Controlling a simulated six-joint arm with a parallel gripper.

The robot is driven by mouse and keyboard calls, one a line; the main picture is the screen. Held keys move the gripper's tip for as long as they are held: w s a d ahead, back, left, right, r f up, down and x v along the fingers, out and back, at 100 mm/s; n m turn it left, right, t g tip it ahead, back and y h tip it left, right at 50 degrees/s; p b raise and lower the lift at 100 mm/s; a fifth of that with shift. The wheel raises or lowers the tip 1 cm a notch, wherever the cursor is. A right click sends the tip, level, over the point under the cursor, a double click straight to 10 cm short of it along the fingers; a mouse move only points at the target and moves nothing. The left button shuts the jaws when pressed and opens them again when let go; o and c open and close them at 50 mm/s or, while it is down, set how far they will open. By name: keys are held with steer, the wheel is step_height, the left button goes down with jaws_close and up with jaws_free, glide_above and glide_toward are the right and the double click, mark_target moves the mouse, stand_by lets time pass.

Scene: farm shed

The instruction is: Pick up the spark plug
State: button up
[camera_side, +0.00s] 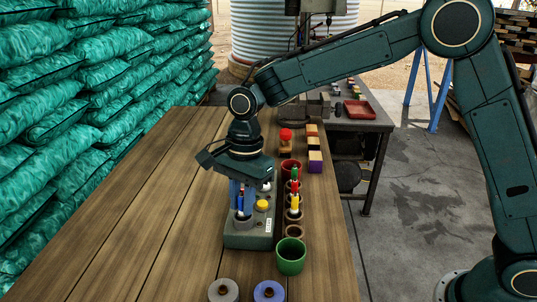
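My gripper (241,188) points down over a grey-green block (248,241) on the wooden table. Its fingers are small here and mix with upright blue items just below, so I cannot tell whether they are open or shut. The block has a yellow round knob (262,205), a white label and a grey ring-like holder (243,221) at its front. A small whitish piece (266,186) shows at the block's back, beside my gripper. I cannot tell for certain which item is the spark plug; it may be partly hidden behind my gripper.
Right of the block stand a row of cups with red, green and yellow pieces (295,203), a red cup (290,166) and a green cup (291,258). A grey roll (223,290) and blue roll (269,291) lie in front. The table's left half (150,220) is clear.

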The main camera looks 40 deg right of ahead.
jaws_close()
steer(key=shift+r, duration=5)
steer(key=w+d+f+m, duration=0.1)
steer(key=w+d+m, duration=0.5)
steer(key=w+d, duration=0.6)
steer(key=shift+w+d+t, duration=0.2)
steer(key=shift+d+t, duration=0.05)
steer(key=shift+t, duration=0.15)
steer(key=shift+f, duration=0.15)
